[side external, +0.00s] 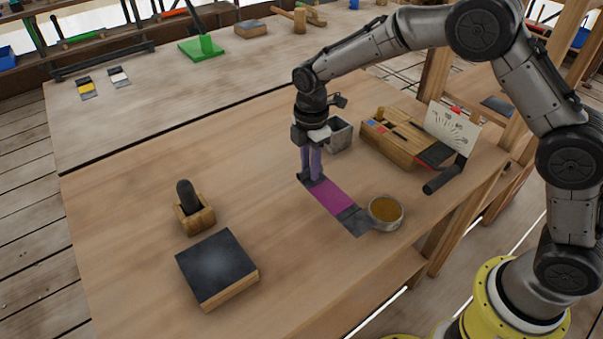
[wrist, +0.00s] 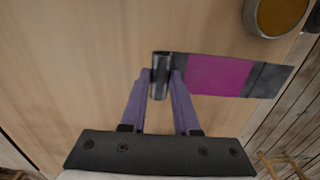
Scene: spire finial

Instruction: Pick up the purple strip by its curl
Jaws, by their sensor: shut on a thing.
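The purple strip (side external: 333,199) has dark grey ends and a magenta-purple middle. In the side view it lies along the workbench, or very close above it; I cannot tell which. In the wrist view the strip (wrist: 218,75) runs off to the right, and its rolled dark curl (wrist: 159,76) is at its left end. My gripper (side external: 313,178) points down at the strip's far-left end. In the wrist view the two purple fingers of my gripper (wrist: 161,80) are on either side of the curl and shut on it.
A round tin with amber contents (side external: 385,212) stands close to the strip's near end. A grey cup (side external: 339,135) and a wooden block with slots (side external: 392,139) stand behind. A dark-topped block (side external: 217,267) and a wooden holder (side external: 194,213) are at left. The bench between is clear.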

